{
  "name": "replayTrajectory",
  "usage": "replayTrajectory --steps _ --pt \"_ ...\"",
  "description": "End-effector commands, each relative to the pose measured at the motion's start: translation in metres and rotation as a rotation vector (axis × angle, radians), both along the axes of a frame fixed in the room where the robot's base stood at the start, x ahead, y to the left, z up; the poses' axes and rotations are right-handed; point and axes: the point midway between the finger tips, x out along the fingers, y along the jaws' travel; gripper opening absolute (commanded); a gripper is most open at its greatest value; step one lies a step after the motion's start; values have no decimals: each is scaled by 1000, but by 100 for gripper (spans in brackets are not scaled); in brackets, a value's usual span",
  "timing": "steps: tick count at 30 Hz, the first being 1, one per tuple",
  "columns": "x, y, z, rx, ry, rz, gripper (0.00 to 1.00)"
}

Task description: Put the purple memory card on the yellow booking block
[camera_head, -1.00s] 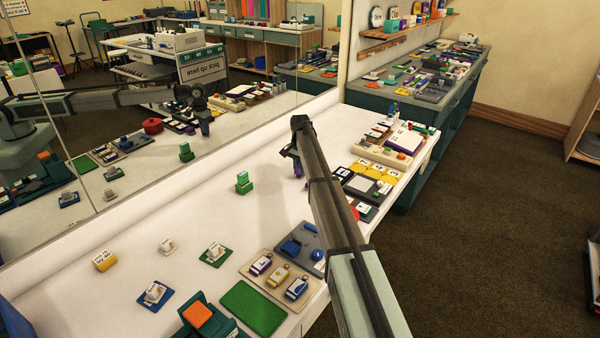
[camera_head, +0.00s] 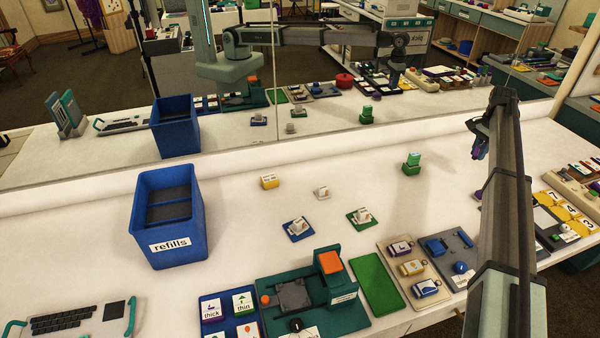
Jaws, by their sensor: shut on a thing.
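The yellow booking block (camera_head: 270,182) sits on the white table, left of centre and close to the mirror. Its top is bare as far as I can see. My gripper (camera_head: 480,146) is at the right, above the table and far to the right of the block. It is shut on a small purple thing (camera_head: 479,153), which looks like the purple memory card. The arm and the small size hide its outline.
A green block stack (camera_head: 412,163) stands between gripper and yellow block. White items on blue (camera_head: 298,229) and green (camera_head: 363,217) pads and a small white item (camera_head: 322,192) stand nearby. A blue refills bin (camera_head: 168,218) is at left. The mirror (camera_head: 330,100) runs behind.

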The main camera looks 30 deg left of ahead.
Motion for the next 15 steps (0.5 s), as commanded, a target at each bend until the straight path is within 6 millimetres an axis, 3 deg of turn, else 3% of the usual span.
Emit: replayTrajectory --steps 8,15 --pt "-11 111 3 0 -3 115 0" --pt "-34 214 7 1 -8 224 0"
